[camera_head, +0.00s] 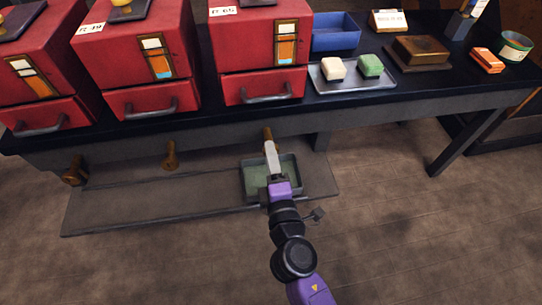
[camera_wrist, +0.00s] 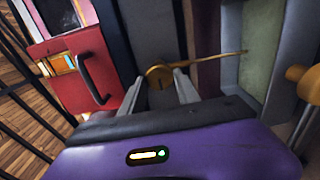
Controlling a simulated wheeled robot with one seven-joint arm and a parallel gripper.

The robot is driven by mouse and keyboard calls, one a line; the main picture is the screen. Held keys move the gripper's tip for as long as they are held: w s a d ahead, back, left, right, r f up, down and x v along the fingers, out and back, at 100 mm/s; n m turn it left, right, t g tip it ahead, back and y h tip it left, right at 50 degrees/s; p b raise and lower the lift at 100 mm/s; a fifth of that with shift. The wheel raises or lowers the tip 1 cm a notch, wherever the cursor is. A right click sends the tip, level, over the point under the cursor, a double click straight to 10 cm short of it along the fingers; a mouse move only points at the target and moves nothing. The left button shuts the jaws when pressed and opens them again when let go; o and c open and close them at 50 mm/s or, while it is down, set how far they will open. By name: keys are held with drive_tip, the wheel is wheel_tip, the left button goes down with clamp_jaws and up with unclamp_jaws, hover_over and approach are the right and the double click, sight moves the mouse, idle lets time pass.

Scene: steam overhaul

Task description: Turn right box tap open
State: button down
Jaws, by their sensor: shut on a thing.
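The right box tap (camera_head: 268,133) is a small brass fitting under the bench edge, below the right red box (camera_head: 262,45). My gripper (camera_head: 271,150) reaches up to it from the front, above a grey tray (camera_head: 243,180) with a greenish inside. In the wrist view the tap's round brass end (camera_wrist: 159,76) sits between my two fingertips (camera_wrist: 172,83), which are shut on it. A thin brass-coloured strip runs from the tap toward the greenish tray (camera_wrist: 262,45); I cannot tell whether it is a lever or a stream. My fingers hide part of the tap.
Two more brass taps, middle (camera_head: 171,155) and left (camera_head: 74,172), stick out under the bench (camera_head: 350,112). A drawer handle (camera_wrist: 97,80) stands out near my fingers. A low grey platform (camera_head: 130,212) lies beneath. The floor to the right is clear.

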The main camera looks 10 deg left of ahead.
drive_tip(key=shift+f, duration=0.1)
drive_tip(key=c, duration=0.9)
unclamp_jaws()
drive_tip(key=shift+s, duration=0.15)
drive_tip(key=v, duration=0.7)
drive_tip(key=shift+s, duration=0.3)
